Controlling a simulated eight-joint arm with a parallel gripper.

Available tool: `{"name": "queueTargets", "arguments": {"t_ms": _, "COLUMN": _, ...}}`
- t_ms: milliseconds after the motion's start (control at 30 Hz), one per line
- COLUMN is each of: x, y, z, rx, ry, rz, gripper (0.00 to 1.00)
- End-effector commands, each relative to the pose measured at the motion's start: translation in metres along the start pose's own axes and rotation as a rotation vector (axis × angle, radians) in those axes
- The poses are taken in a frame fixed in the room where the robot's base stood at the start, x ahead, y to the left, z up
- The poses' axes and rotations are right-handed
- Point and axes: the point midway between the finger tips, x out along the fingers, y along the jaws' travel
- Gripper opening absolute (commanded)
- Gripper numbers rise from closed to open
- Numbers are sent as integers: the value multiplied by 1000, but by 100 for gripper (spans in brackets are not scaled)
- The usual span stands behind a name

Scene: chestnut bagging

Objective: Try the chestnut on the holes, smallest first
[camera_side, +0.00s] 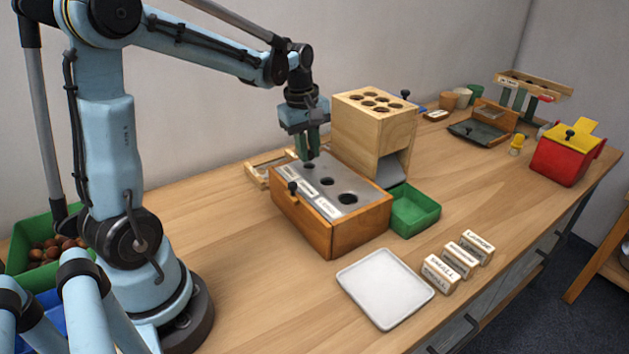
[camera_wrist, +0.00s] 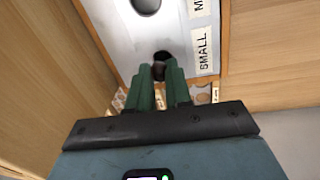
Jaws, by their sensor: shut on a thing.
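My gripper (camera_side: 308,153) points down at the far end of the hole box (camera_side: 318,226), a wooden box with a grey metal top. In the wrist view its green fingers (camera_wrist: 160,80) are shut on a dark brown chestnut (camera_wrist: 158,70), of which only a little shows. The chestnut is at the small hole (camera_wrist: 163,56), beside the label "SMALL" (camera_wrist: 204,52); I cannot tell whether it touches the rim. The middle hole (camera_side: 327,181) and the largest hole (camera_side: 347,198) look empty.
A tall wooden block with holes (camera_side: 372,125) stands close behind the box. A green tray (camera_side: 413,212) sits at its right, and a white dish (camera_side: 385,287) and label blocks (camera_side: 459,260) are in front. A green bin of chestnuts (camera_side: 30,237) is at far left.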

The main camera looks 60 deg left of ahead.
Motion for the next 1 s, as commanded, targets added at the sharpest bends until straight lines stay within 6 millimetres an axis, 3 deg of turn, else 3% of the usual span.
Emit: {"name": "queueTargets", "arguments": {"t_ms": 1000, "x": 11, "y": -1, "z": 0, "rx": 0, "ry": 0, "rz": 0, "gripper": 4}}
